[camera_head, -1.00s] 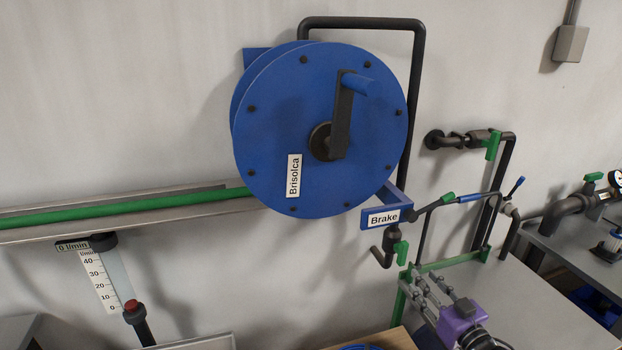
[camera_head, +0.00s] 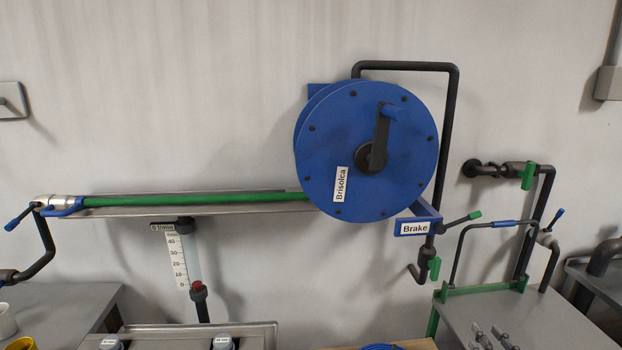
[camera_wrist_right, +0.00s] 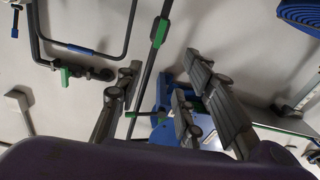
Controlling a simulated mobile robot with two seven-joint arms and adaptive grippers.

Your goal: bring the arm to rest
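My right gripper (camera_head: 491,338) shows only by its grey fingertips at the bottom edge of the head view, over the grey bench on the right. In the right wrist view its two finger pairs (camera_wrist_right: 160,88) stand apart with nothing held between them. The purple body of that hand fills the bottom of the wrist view. My left gripper is in neither current view.
A blue hose reel (camera_head: 340,150) hangs on the wall beside a black pipe frame. A green hose (camera_head: 190,199) runs left along a metal trough. The grey bench (camera_head: 545,318) carries a pipe loop (camera_head: 488,224).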

